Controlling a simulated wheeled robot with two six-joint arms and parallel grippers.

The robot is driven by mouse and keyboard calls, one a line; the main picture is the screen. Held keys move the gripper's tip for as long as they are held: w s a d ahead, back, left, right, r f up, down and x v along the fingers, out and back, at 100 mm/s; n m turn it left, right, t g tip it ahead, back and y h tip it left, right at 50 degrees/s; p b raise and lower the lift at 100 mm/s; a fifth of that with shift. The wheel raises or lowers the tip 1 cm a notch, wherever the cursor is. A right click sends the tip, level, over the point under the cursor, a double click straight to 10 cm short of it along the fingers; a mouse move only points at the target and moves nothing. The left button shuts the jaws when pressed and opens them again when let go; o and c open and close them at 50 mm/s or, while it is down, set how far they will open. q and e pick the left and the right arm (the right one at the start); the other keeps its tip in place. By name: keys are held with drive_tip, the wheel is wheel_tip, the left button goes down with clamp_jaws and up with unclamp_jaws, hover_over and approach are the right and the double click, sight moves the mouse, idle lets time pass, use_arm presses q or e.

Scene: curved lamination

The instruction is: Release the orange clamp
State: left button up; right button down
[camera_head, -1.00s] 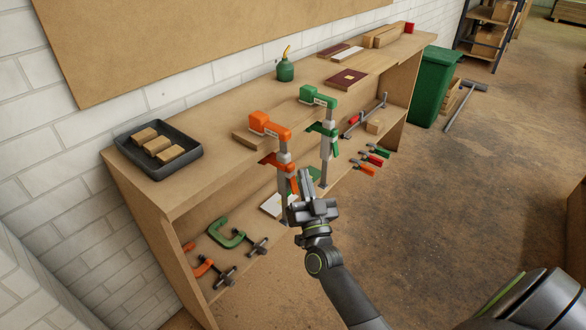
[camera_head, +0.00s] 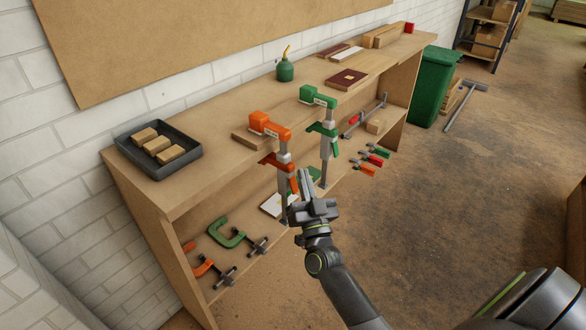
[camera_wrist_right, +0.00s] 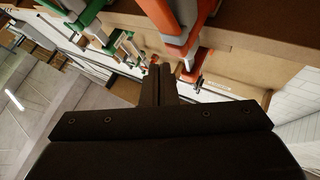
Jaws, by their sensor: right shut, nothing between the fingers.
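The orange clamp (camera_head: 270,126) stands upright at the front edge of the bench, its orange head over the top and its grey bar reaching down in front. Its lower orange part (camera_head: 287,171) shows beside my right gripper (camera_head: 304,183). In the right wrist view the orange clamp (camera_wrist_right: 185,30) is just beyond my fingertips (camera_wrist_right: 158,78). The right gripper is shut and empty; I cannot tell whether it touches the clamp. A green clamp (camera_head: 319,97) stands to the right on the same edge. My left gripper is not in view.
The bench (camera_head: 225,180) has a dark tray (camera_head: 190,163) with wooden blocks at its left and a green oil can (camera_head: 285,70) at the back. More clamps lie on the lower shelf, including a green one (camera_head: 226,232). A green bin (camera_head: 437,88) stands beyond.

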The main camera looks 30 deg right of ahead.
drive_tip(key=shift+w+a, duration=0.1)
drive_tip(key=shift+w, duration=0.05)
idle(0.4)
drive_tip(key=shift+w+a, duration=0.1)
drive_tip(key=shift+w, duration=0.15)
drive_tip(key=shift+w+a, duration=0.25)
drive_tip(key=shift+w, duration=0.4)
idle(1.0)
idle(1.0)
drive_tip(key=shift+s+p, duration=0.15)
drive_tip(key=shift+p, duration=0.15)
drive_tip(key=shift+s+d+p, duration=0.15)
drive_tip(key=shift+s+d, duration=0.1)
drive_tip(key=shift+s, duration=0.25)
drive_tip(key=shift+s+d+p, duration=0.15)
drive_tip(key=shift+s+d, duration=0.05)
drive_tip(key=shift+s, duration=0.25)
